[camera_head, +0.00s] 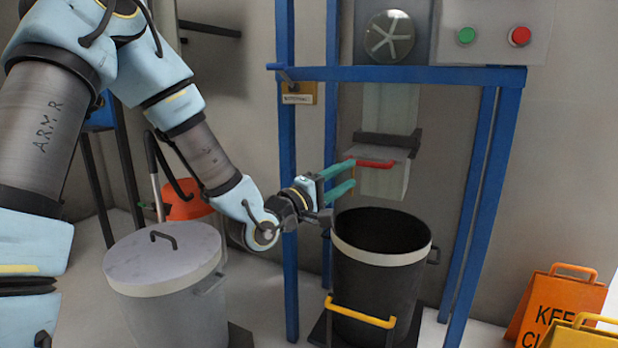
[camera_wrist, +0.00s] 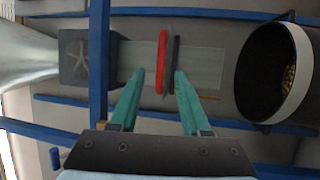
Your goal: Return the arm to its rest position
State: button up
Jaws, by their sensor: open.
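My gripper (camera_head: 353,173) has green fingers. It is open and empty in front of the small grey box (camera_head: 383,180) with a red handle (camera_head: 376,163). In the head view the upper fingertip overlaps the left end of the handle. In the wrist view my gripper (camera_wrist: 159,73) has the red handle (camera_wrist: 161,62) between its two fingertips. I cannot tell whether a finger touches it. My arm is stretched out to the right from the left side of the head view.
A blue frame (camera_head: 420,75) surrounds the grey box. A black bucket (camera_head: 345,275) with a yellow handle stands below. A lidded grey bin (camera_head: 165,255) stands under my arm. Green and red buttons (camera_head: 493,36) are upper right.

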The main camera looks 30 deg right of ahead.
jog(key=w+a+f+m+t+y, duration=0.1)
jog(key=w+a+f+y, duration=0.3)
jog(key=a, duration=0.2)
jog(key=w+a+f+m+t+y, duration=0.1)
jog(key=w+a+f+y, duration=0.25)
jog(key=a, duration=0.35)
jog(key=w+a+f+t+y, duration=0.2)
jog(key=w+a+f+y, duration=0.2)
jog(key=w+a, duration=0.15)
jog(key=s+a+f+g+y, duration=0.1)
jog(key=s+a+g+y, duration=0.2)
jog(key=a, duration=0.9)
jog(key=s+a+f+g+y, duration=0.1)
jog(key=s+a+y, duration=0.25)
jog(key=a, duration=0.85)
jog(key=s+a+g+y, duration=0.1)
jog(key=s+a+g, duration=0.1)
jog(key=s+a, duration=0.25)
notch_tip(320, 180, up, 26)
jog(key=p, duration=2.6)
jog(key=shift+a, duration=0.15)
